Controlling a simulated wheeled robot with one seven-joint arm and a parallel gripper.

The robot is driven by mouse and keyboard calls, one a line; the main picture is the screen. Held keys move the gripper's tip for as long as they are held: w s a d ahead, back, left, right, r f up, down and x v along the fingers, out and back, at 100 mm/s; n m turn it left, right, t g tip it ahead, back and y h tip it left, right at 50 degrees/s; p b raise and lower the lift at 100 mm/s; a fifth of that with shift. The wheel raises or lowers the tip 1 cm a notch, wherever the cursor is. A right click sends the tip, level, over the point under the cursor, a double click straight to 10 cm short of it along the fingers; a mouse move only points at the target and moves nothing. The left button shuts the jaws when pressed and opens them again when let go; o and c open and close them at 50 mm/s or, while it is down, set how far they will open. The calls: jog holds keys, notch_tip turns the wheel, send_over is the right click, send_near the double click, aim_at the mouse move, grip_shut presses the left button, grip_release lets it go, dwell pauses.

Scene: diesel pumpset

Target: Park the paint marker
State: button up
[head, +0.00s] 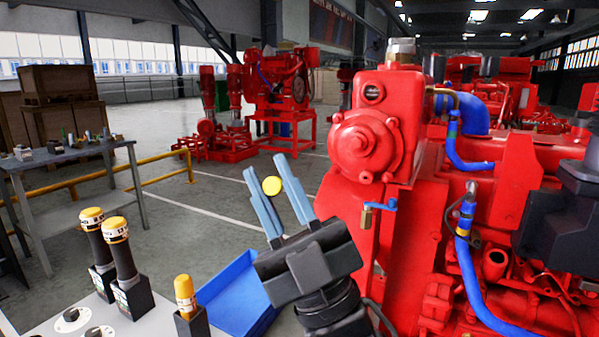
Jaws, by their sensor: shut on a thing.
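My gripper (265,169) is raised in front of the red engine, its two blue fingers pointing up. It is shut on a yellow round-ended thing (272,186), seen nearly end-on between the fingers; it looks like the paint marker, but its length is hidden. At the lower left, two dark cylinders with yellow caps (91,219) (115,230) stand upright in black block holders (131,298). A smaller yellow-topped piece (185,297) stands upright in a dark square holder (191,325) nearer the bottom edge. No empty holder can be made out.
A blue tray (238,290) lies left of and below my gripper, beside the grey panel (55,325) that bears the holders. The red engine (365,220) with blue hoses fills the right side. A workbench (75,148) and yellow rail (165,157) stand farther left.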

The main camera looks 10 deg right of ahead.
jog(key=w+a+f+m+g+h+p, duration=0.2)
jog(key=w+a+f+m+h, duration=0.2)
jog(key=f+m+h, duration=0.3)
jog(key=w+a+f+m+g+h+p, duration=0.2)
jog(key=w+f+m+h, duration=0.5)
jog(key=f, duration=0.4)
jog(key=shift+a+f+g+h+p, duration=0.3)
jog(key=shift+a+f+h+p, duration=0.1)
jog(key=shift+a, duration=0.45)
notch_tip(320, 180, down, 13)
jog(key=b, duration=1.3)
jog(key=shift+b, duration=0.3)
jog(key=shift+f+b, duration=0.9)
jog(key=shift+b, duration=0.25)
dwell(0.9)
jog(key=o, duration=1)
jog(key=shift+v, duration=3.85)
